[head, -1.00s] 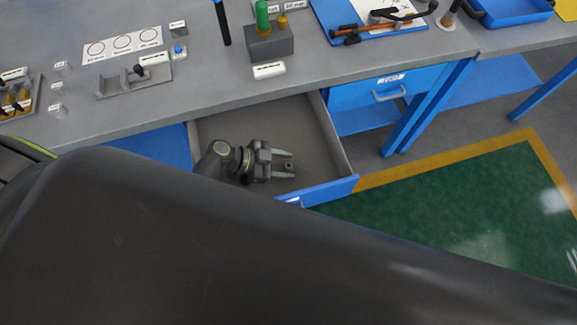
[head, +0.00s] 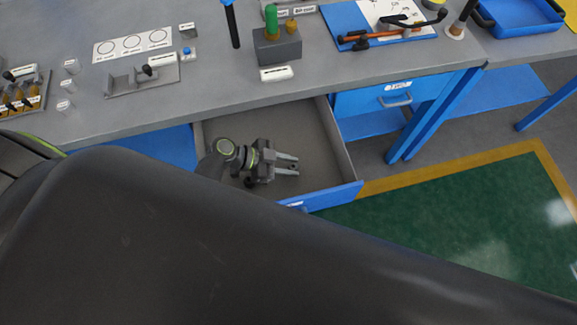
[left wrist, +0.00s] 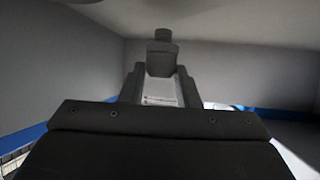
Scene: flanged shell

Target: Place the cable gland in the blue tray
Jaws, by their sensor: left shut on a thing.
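My left gripper (head: 290,164) is inside the open drawer, with its fingers close together. In the left wrist view, a dark grey stepped part with a narrower round top, seemingly the cable gland (left wrist: 160,60), is held between the fingers of the left gripper (left wrist: 160,85). In the head view the gland cannot be made out at the fingers. The blue tray (head: 530,28) lies on the workbench at the far upper right, well away from the gripper, and looks empty. My right gripper is not in view.
The drawer (head: 325,198) stands open under the bench (head: 215,95), its walls around my gripper. A grey block with green and brass parts (head: 278,47) and a blue board with tools (head: 350,25) stand on the bench. My dark arm hides the lower foreground.

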